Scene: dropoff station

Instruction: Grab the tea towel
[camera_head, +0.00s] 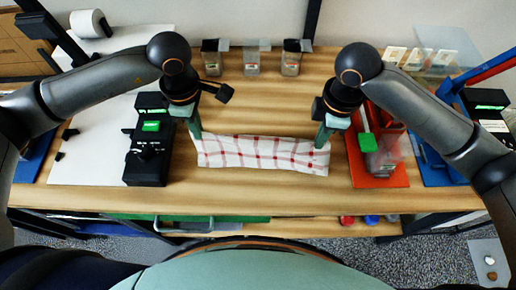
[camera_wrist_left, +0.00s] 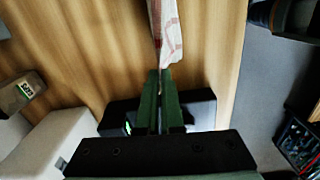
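The tea towel (camera_head: 262,154), white with a red check, is spread out between my two grippers above the wooden table. My left gripper (camera_head: 197,135) is at its upper left corner. In the left wrist view the left gripper's green fingers (camera_wrist_left: 160,75) are close together, with the towel's edge (camera_wrist_left: 166,35) between their tips. My right gripper (camera_head: 322,142) is at the towel's upper right corner and appears shut on it; its fingertips are small in the head view.
A black device with a green screen (camera_head: 148,145) stands left of the towel. An orange-red tray (camera_head: 382,178) with a green-topped item (camera_head: 367,142) is close to the right. Several small jars (camera_head: 252,62) stand at the back; the table middle (camera_head: 265,105) is clear.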

